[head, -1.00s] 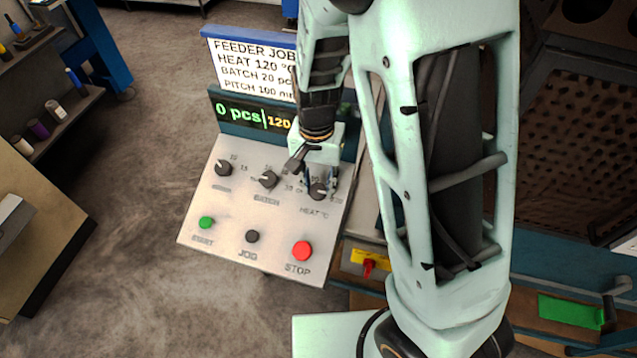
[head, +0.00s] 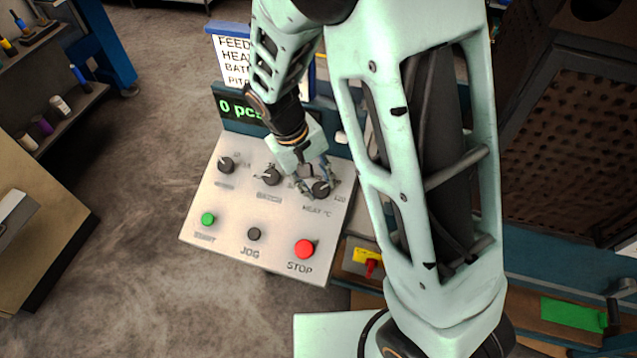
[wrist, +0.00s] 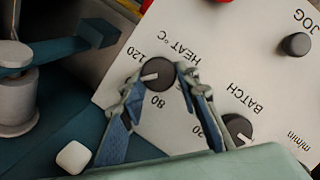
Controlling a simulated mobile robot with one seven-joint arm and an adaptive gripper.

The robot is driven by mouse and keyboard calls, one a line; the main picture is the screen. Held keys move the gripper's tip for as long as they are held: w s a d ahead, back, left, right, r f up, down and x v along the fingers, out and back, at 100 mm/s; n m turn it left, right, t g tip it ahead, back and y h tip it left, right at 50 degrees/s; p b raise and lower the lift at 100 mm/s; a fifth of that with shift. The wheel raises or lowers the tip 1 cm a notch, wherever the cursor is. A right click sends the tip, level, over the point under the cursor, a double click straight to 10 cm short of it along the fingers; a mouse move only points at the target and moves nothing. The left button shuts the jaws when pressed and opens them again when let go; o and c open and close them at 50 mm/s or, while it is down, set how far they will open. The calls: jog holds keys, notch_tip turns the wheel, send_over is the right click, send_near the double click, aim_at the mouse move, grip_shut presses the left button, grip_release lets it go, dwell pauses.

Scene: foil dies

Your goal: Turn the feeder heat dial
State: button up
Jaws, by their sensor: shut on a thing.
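The black HEAT °C dial (head: 321,190) is at the right end of the dial row on the pale control panel (head: 222,247). My gripper (head: 316,188) is down at it, shut on it. In the wrist view the blue-grey fingers of my gripper (wrist: 160,82) stand on both sides of the heat dial (wrist: 158,72). The dial's white mark points left, between the printed 120 and 80. The sign (head: 234,62) behind the panel is partly hidden by my arm. The display (head: 235,108) shows "0 pcs"; the rest is covered.
The BATCH dial (head: 271,176) sits close to the left of my gripper, another dial (head: 226,166) beyond it. A green START button (head: 208,219), a dark JOG button (head: 254,234) and a red STOP button (head: 304,249) line the panel's lower part.

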jog(key=shift+a+n, duration=0.1)
jog(key=shift+n, duration=0.7)
jog(key=shift+h, duration=0.3)
jog(key=o, duration=1.1)
jog(key=v, duration=1.2)
jog(key=shift+s, duration=0.2)
